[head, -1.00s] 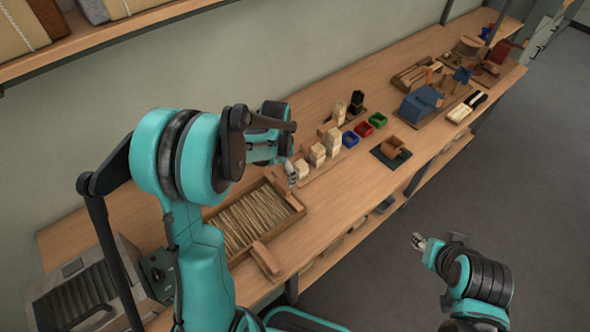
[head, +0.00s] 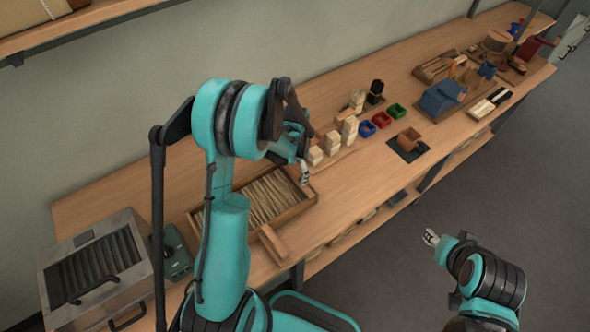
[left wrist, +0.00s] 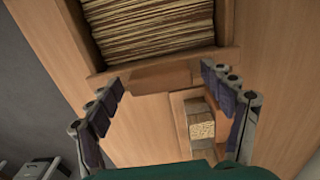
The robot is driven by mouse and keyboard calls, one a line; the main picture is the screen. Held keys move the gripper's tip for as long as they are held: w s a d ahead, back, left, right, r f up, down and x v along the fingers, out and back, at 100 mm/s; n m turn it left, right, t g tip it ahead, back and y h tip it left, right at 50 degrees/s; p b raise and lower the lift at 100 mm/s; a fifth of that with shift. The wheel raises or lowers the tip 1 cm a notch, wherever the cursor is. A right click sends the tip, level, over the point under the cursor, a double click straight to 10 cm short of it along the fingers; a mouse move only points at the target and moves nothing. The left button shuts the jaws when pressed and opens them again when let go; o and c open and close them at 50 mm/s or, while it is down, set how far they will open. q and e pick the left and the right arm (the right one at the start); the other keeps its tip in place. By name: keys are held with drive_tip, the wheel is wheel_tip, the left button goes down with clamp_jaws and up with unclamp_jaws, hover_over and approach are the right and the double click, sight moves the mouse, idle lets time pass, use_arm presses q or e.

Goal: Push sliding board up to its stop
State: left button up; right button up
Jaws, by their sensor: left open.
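A wooden tray (head: 282,217) holds a bed of long pale bristles (head: 258,201) and also shows in the left wrist view (left wrist: 92,78). A plain brown board (left wrist: 160,78) lies against the tray's near end in the left wrist view; I take it for the sliding board. My left gripper (left wrist: 162,88) is open, with its fingers on either side of this board. I cannot tell whether they touch it. In the head view my left gripper (head: 304,174) is over the tray's right end and hides much of the board. My right gripper (head: 431,238) hangs clear of the bench; its jaws are too small to judge.
Pale blocks (head: 332,143) stand on a strip right of the tray, also showing in the left wrist view (left wrist: 202,125). A loose wooden bar (head: 272,243) lies before the tray. A metal box (head: 95,262) stands left. Small blue (head: 366,129), red and green bins sit farther right.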

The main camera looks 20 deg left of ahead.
use_arm(q)
drive_tip(key=c, duration=1.7)
drive_tip(key=s+a, duration=0.2)
drive_tip(key=s, duration=0.2)
drive_tip(key=s+a+b, duration=0.1)
drive_tip(key=s+a, duration=0.2)
drive_tip(key=s, duration=0.1)
drive_tip(key=s+a+b, duration=0.1)
drive_tip(key=s+a, duration=0.1)
drive_tip(key=s, duration=0.2)
drive_tip(key=shift+s+a, duration=0.15)
drive_tip(key=shift+s, duration=0.05)
drive_tip(key=o, duration=1.3)
drive_tip(key=shift+c, duration=0.2)
drive_tip(key=o, duration=0.4)
drive_tip(key=shift+o, duration=0.2)
drive_tip(key=shift+s+a, duration=0.1)
drive_tip(key=shift+r, duration=0.1)
